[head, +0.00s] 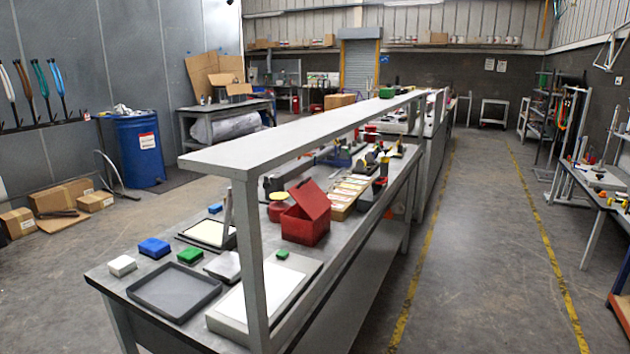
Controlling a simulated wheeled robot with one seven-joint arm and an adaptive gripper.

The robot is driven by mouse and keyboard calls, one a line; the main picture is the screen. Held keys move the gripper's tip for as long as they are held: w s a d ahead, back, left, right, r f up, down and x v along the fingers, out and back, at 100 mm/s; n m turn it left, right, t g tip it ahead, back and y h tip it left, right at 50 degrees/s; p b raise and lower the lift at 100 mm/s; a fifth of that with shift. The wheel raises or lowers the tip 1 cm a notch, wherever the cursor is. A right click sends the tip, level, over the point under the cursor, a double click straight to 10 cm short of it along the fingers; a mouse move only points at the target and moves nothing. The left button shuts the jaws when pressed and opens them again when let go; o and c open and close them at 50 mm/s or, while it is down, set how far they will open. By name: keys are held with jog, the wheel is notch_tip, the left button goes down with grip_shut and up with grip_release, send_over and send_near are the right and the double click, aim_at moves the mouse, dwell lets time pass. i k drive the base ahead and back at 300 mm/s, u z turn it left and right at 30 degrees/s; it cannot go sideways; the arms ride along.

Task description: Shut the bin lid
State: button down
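A red bin (304,225) stands on the grey workbench in the head view. What is inside the bin cannot be made out. My gripper is not in view.
A bench post (247,262) and overhead shelf (300,128) stand near the bin. A dark tray (174,290), a white panel (264,300) and small blue, green and white blocks lie in front. A cardboard box of cards (349,193) is behind right. The aisle (478,250) is clear.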

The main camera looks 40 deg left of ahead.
aim_at(308, 196)
jog(key=u, duration=1.35)
